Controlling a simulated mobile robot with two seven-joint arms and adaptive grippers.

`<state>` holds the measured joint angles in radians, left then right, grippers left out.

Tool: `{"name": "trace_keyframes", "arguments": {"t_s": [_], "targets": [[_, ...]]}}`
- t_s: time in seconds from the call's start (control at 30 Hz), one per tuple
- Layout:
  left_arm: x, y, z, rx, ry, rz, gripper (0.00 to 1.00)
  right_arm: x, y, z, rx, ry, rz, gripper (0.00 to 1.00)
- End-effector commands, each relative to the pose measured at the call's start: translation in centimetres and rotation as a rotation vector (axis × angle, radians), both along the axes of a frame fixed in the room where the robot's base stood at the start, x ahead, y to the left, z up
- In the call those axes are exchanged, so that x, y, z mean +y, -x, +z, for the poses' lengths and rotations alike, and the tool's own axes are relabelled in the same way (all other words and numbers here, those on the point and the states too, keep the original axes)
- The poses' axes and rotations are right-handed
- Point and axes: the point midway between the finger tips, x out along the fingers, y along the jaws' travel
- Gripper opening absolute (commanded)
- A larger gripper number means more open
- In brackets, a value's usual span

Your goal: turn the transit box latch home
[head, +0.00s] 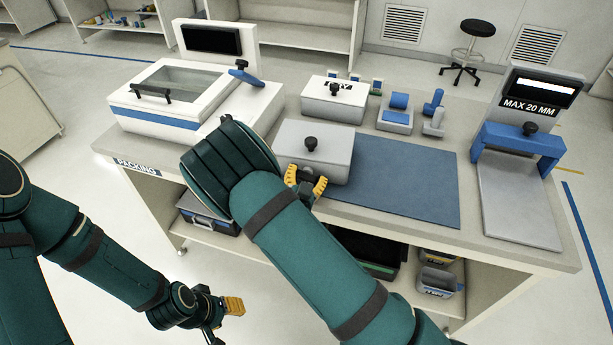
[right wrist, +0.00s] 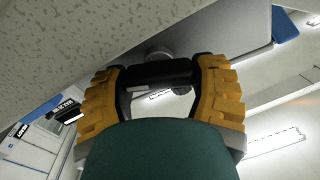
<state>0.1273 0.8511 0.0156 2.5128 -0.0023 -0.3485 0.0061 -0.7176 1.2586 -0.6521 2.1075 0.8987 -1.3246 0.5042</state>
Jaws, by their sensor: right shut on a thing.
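The grey box (head: 337,164) with a black knob on its lid, which I take for the transit box, stands at the left end of the blue mat. My right gripper (head: 305,183) is at its front side, its yellow fingers close to the box wall. In the right wrist view, my right gripper (right wrist: 162,92) is shut on a dark bar (right wrist: 158,73), which looks like the latch. In the head view the latch is hidden by the gripper and arm, so its angle cannot be told. My left gripper (head: 222,309) hangs low before the bench; its jaw gap is unclear.
The bench (head: 470,238) carries a white lidded machine (head: 160,120) on the left, a white box (head: 333,104) behind, blue-and-grey parts (head: 396,115), and a gauge arch (head: 520,142) on the right. The blue mat (head: 405,185) is bare right of the grey box.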

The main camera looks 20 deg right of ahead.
Motion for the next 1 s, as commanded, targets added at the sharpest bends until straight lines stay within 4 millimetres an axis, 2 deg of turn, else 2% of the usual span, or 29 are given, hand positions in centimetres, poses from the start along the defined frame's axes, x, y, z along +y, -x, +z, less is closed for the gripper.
{"name": "trace_keyframes", "arguments": {"t_s": [0.17, 0.5, 0.87, 0.9, 0.97, 1.0], "targets": [[-0.01, 0.01, -0.27, 0.000, 0.000, 0.000, 0.46, 0.10, 0.01, -0.11, 0.029, 0.050, 0.002, 0.27], [0.00, -0.05, -0.80, -0.001, 0.000, -0.001, 0.46, 0.26, -0.02, -0.13, 0.161, 0.284, 0.002, 0.27], [0.01, -0.07, -0.79, -0.001, 0.000, -0.001, 0.46, 0.23, 0.00, -0.14, 0.175, 0.306, 0.001, 0.27], [0.01, -0.06, -0.80, -0.001, 0.000, -0.001, 0.46, 0.24, 0.00, -0.14, 0.175, 0.306, 0.001, 0.79], [0.01, -0.07, -0.80, -0.001, 0.000, -0.001, 0.46, 0.24, -0.01, -0.13, 0.173, 0.305, 0.001, 0.96], [0.01, -0.07, -0.80, -0.001, 0.000, -0.001, 0.46, 0.23, -0.01, -0.12, 0.173, 0.305, 0.001, 0.96]]}}
